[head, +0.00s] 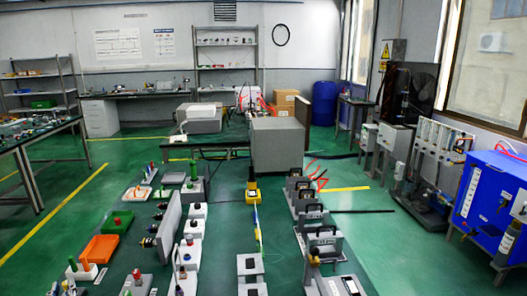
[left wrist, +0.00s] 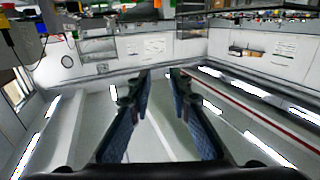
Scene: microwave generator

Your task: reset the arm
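My left gripper (left wrist: 161,74) shows in the left wrist view, with its two dark fingers apart and nothing between them. The fingers stand out against the pale ceiling and wall, and the room appears upside down there. I cannot make out either arm clearly in the head view. My right gripper is in neither view.
A blue cabinet (head: 489,204) is at right. Green floor (head: 395,256) is clear between.

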